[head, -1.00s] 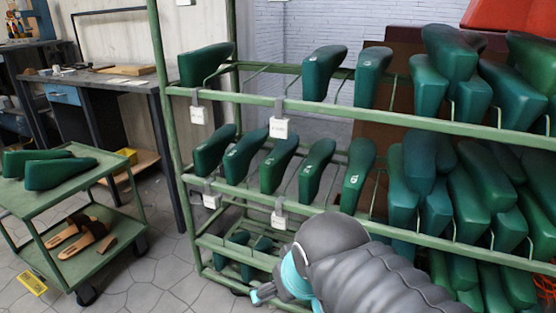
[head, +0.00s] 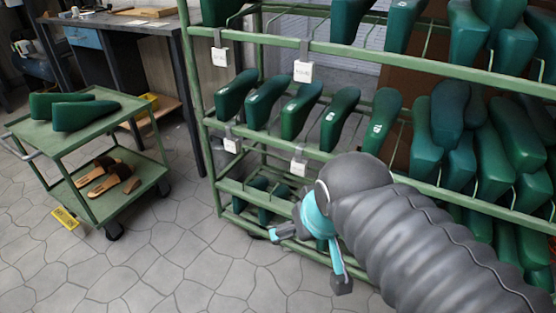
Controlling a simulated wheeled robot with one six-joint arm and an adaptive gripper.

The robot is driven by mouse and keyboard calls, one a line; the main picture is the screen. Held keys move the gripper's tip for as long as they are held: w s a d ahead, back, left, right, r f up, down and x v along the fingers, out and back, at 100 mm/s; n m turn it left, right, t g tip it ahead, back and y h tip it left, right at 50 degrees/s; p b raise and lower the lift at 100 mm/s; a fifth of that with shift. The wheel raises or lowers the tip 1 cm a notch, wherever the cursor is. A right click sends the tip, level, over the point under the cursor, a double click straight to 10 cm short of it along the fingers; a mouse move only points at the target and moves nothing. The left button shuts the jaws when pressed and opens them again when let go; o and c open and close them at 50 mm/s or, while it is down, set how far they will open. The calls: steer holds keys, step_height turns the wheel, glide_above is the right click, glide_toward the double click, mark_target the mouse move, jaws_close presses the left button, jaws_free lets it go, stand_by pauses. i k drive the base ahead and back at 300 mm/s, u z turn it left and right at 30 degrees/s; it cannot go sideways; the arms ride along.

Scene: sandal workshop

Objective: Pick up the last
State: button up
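Dark green lasts hang on a green rack (head: 450,190) in the head view. On the middle tier, several lasts stand in a row, such as one at the left end (head: 236,95) and one further right (head: 384,118). On the low tier, two lasts (head: 256,190) (head: 279,203) show behind the rail, just left of my gripper. My gripper (head: 308,262) is in front of this low tier, fingers spread apart, with no last seen between them. My arm hides part of the low tier to the right.
A green cart (head: 92,136) at left carries two lasts (head: 85,113) on top and brown sandals (head: 107,177) below. White tags (head: 303,71) hang from the rack rails. A workbench (head: 120,22) stands behind. The stone floor between cart and rack is clear.

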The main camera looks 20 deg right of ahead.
mark_target(67, 116)
steer(key=u, duration=0.4)
steer(key=i, duration=0.6)
steer(key=u, duration=1.15)
steer(key=i, duration=1.3)
steer(key=u, duration=0.4)
